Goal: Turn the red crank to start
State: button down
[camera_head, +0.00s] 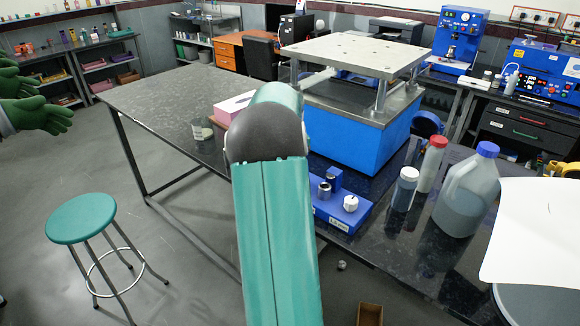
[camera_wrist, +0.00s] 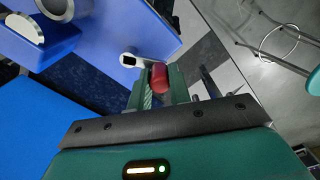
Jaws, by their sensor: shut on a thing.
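The red crank's knob (camera_wrist: 158,76) shows in the wrist view between the two green fingers of my gripper (camera_wrist: 160,88), which are closed on it. A pale metal crank arm (camera_wrist: 133,60) runs left from the knob and ends in a dark square hole. In the head view my own arm hides the crank and my gripper. A blue press-like machine (camera_head: 350,130) with a metal top plate (camera_head: 355,52) on posts stands just beyond my arm.
A small blue fixture (camera_head: 340,218) with metal parts sits on the dark bench (camera_head: 165,105), right of my arm. A red-capped bottle (camera_head: 431,165), a smaller bottle (camera_head: 404,190) and a blue-capped jug (camera_head: 467,195) stand farther right. A green stool (camera_head: 81,218) stands on the floor at left.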

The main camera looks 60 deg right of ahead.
jog(key=c, duration=1.3)
grip_release()
notch_tip(320, 180, up, 14)
jog(key=shift+f, duration=0.1)
